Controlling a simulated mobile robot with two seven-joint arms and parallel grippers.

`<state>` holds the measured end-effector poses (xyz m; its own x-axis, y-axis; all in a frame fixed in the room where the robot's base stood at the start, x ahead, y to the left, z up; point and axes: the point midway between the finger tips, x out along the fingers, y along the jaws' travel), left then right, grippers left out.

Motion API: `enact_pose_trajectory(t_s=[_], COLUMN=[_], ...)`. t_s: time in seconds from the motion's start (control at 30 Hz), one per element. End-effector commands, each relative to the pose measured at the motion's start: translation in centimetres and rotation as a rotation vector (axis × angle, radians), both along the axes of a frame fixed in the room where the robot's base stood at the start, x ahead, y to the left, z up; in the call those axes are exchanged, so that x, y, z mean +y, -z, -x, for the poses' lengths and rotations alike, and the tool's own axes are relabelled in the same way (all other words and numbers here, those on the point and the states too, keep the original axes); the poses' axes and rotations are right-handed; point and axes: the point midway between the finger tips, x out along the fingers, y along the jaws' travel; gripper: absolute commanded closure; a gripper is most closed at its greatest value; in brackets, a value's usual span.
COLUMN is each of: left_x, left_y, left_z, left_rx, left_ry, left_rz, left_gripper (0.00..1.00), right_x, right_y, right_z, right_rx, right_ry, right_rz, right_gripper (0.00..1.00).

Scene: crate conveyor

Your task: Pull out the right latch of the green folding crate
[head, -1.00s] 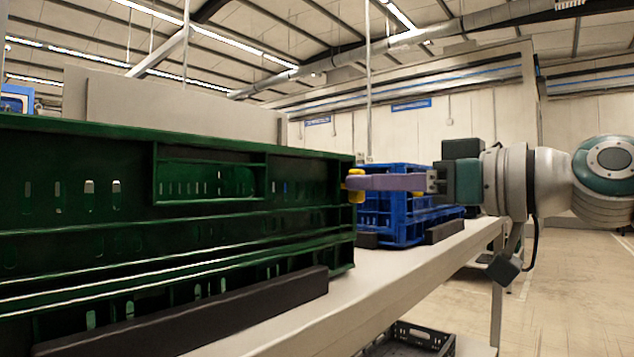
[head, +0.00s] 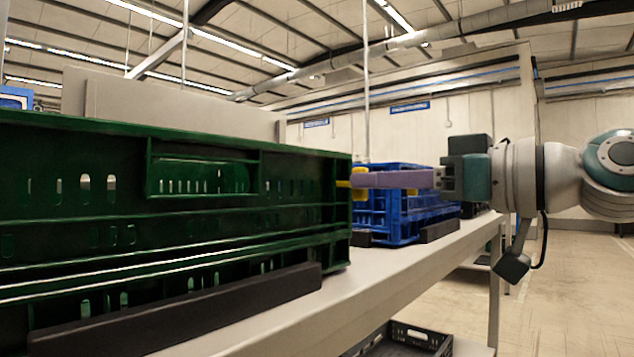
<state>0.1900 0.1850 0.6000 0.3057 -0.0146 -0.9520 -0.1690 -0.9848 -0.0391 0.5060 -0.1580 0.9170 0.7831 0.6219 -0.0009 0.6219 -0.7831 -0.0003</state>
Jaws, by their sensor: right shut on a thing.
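The green folding crate (head: 205,220) stands on the bench at the left, its walls upright. A yellow latch (head: 359,182) shows at its right end, with a thin yellow part reaching back toward the crate wall. My right gripper (head: 366,180), with purple fingers, comes in from the right and is shut on this latch. The fingers hide part of the latch. My left gripper is out of view.
A blue crate (head: 402,217) stands farther along the bench (head: 372,288), behind my right fingers. Dark bars (head: 185,312) lie along the bench beside the crates. A black crate (head: 415,338) is low under the bench. The floor at the right is clear.

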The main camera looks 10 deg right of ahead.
Motion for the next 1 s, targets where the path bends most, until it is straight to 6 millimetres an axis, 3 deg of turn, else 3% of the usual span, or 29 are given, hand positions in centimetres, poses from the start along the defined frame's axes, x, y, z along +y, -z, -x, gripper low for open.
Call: enact_pose_trajectory(t_s=[0.03, 0.3, 0.67, 1.0], left_x=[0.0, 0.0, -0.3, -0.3], left_y=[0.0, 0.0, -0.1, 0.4], left_z=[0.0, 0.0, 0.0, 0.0], left_rx=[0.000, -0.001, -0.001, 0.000], left_ry=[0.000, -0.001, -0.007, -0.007], left_rz=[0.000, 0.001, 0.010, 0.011], left_gripper=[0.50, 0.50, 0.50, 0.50], right_x=[-0.1, -0.1, -0.6, -4.4], right_y=[-0.1, 0.0, 0.1, 0.3], right_z=[0.0, 0.0, 0.6, 5.4], right_rx=[-0.002, -0.001, 0.000, 0.002], right_ry=[0.003, 0.002, 0.003, 0.004], right_rz=[-0.001, -0.001, 0.000, 0.003], right_gripper=[0.82, 0.53, 0.53, 0.53])
